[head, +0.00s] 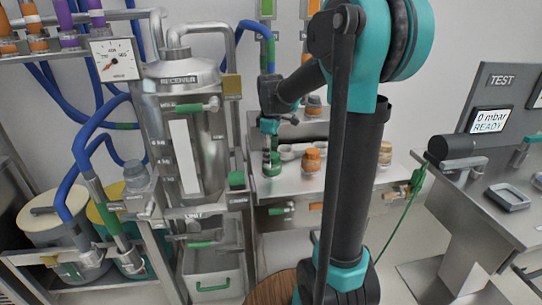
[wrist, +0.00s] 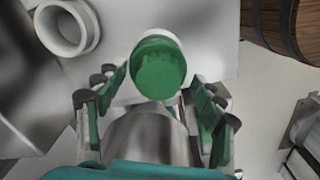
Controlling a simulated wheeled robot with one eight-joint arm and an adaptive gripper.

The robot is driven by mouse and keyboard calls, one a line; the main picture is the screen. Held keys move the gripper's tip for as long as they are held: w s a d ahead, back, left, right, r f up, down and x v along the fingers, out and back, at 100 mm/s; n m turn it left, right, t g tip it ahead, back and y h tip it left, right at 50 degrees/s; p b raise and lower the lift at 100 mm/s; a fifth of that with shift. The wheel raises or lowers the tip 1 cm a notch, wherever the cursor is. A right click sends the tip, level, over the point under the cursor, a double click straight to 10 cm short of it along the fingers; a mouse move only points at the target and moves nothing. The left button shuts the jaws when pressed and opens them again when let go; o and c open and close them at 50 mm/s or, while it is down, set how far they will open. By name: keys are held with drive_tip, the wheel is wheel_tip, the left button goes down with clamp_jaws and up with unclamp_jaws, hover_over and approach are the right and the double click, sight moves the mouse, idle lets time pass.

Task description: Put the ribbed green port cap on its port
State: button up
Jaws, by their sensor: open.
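The green cap (head: 272,169) stands on the metal bench, below my gripper (head: 271,151). In the wrist view the green cap (wrist: 158,66) has a round green top and a pale rim, and lies just ahead of the space between the fingers. My gripper (wrist: 160,105) is open, with one green-padded finger on each side. I see no finger closed on the cap. Its ribs are too small to make out. I cannot tell which opening is its port.
A pale ring-shaped piece (wrist: 67,27) lies beside the cap. Orange caps (head: 311,160) stand to the right on the bench (head: 335,183). The receiver vessel (head: 183,130) with its pipes stands close on the left. A wooden barrel (wrist: 278,25) shows at the wrist view's upper right.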

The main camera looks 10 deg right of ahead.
wheel_tip(320, 180, up, 12)
drive_tip(key=shift+s, duration=0.15)
idle(0.3)
drive_tip(key=shift+f, duration=0.1)
